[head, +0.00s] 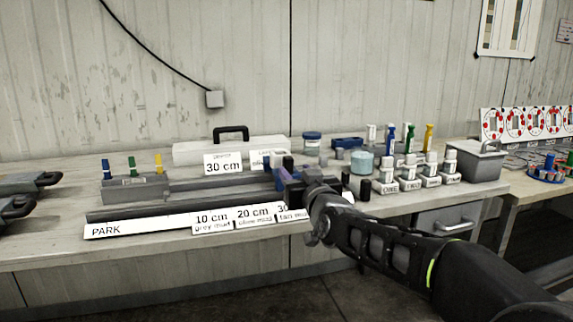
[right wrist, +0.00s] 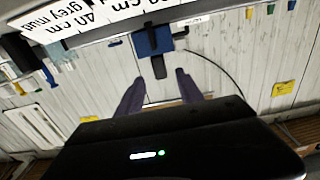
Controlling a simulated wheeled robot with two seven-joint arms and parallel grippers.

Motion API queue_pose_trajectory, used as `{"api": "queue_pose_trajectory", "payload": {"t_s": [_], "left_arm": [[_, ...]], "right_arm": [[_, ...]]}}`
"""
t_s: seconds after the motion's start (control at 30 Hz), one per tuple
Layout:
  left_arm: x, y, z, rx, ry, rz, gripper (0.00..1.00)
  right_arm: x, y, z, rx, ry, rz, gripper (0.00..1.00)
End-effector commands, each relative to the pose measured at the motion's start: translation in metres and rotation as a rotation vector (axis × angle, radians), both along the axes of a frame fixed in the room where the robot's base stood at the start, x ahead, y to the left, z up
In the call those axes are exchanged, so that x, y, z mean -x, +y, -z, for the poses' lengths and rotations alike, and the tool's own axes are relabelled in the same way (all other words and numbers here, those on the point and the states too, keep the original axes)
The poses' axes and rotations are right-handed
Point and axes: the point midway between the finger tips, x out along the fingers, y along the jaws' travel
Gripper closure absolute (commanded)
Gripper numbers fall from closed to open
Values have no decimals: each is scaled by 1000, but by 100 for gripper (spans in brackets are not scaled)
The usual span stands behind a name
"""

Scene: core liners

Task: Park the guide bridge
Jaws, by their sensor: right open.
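The guide bridge, a blue block with a black handle, sits at the rail in the middle of the bench. In the head view only its blue part (head: 280,178) shows clearly, as my gripper covers the rest. In the right wrist view the black handle (right wrist: 158,66) points toward my fingers. My right gripper (head: 300,188) is open, and its two fingers (right wrist: 159,92) stand either side of the handle's line, apart from it. The long dark rail (head: 150,212) has a white strip marked PARK (head: 106,230) at its left end. My left gripper is not in view.
Length cards (head: 213,220) line the front edge. A grey block with colored plugs (head: 135,188) stands at left. A white case marked 30 cm (head: 200,152) lies behind. Labelled white bottles (head: 410,178) and a grey box (head: 478,162) stand at right.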

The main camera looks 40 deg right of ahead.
Motion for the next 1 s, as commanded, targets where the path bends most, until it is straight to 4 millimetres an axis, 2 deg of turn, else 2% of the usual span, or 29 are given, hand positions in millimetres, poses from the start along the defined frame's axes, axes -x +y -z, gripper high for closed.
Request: {"api": "queue_pose_trajectory", "payload": {"t_s": [0.3,0.5,0.83,1.0], "left_arm": [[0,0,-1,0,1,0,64],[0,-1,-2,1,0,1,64],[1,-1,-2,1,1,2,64],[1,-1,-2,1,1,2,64]], "right_arm": [[-44,-15,2,-1,4,0,56],[-64,-22,1,-1,2,0,56],[-67,-23,1,0,1,0,57],[-67,-23,1,0,1,0,71]]}}
